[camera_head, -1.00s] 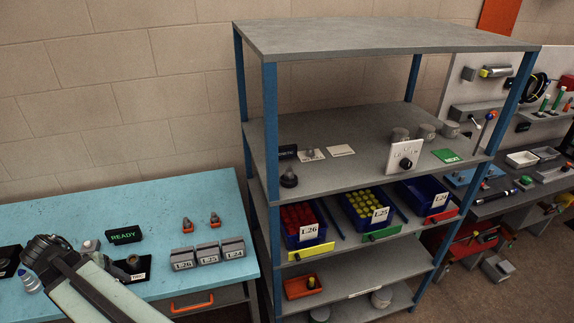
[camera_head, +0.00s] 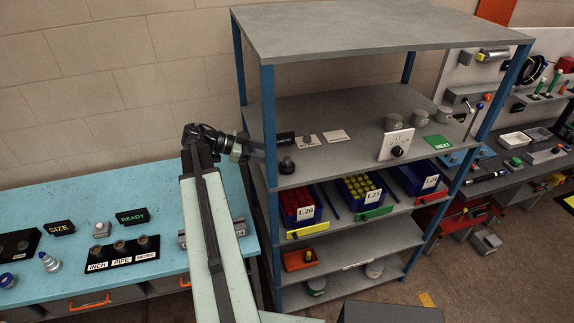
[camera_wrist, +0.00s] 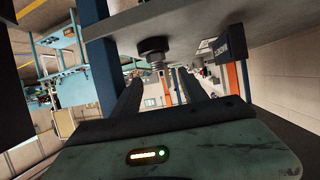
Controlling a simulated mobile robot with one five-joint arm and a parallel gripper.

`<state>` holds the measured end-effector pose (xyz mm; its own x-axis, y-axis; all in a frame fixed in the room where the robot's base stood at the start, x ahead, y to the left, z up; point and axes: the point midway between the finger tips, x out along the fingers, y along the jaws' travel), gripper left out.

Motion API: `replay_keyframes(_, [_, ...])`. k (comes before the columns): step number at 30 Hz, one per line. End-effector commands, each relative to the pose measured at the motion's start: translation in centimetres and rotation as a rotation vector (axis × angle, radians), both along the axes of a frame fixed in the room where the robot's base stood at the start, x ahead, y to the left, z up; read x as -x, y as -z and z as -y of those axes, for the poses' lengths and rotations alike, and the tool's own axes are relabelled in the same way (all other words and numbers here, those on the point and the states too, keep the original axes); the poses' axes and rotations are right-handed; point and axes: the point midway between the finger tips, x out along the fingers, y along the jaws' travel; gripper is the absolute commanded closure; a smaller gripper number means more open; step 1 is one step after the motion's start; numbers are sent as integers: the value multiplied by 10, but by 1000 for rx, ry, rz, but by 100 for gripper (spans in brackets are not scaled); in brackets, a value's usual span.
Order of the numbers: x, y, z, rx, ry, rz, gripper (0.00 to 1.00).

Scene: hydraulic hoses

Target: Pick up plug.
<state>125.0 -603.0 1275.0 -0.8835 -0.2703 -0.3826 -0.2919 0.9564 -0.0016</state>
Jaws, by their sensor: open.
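A dark plug (camera_head: 287,166) with a wide black base stands near the left front corner of the shelf's upper middle board. In the wrist view, which is turned over, the plug (camera_wrist: 153,47) shows its black base against the board and its threaded stem pointing away from it. My gripper (camera_head: 258,148) reaches in from the left past the blue post and is just left of the plug. In the wrist view my gripper (camera_wrist: 160,78) has its two dark fingers apart. The plug lies ahead, in line with the gap between them, and nothing is held.
The blue front post (camera_head: 269,125) stands close to my gripper. A dark sign (camera_head: 285,138) and white labels (camera_head: 337,136) lie behind the plug. Bins of red caps (camera_head: 297,203) and yellow caps (camera_head: 360,188) sit one board below. The blue table (camera_head: 60,205) is at left.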

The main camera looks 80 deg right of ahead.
Motion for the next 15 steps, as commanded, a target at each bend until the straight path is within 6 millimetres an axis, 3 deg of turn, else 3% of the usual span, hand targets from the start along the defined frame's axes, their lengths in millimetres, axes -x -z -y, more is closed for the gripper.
replay_keyframes(4, [8, 7, 1, 0, 1, 0, 49])
replay_keyframes(10, [39, 23, 8, -2, 1, 1, 49])
replay_keyframes(15, [44, 22, 11, -1, -3, 1, 49])
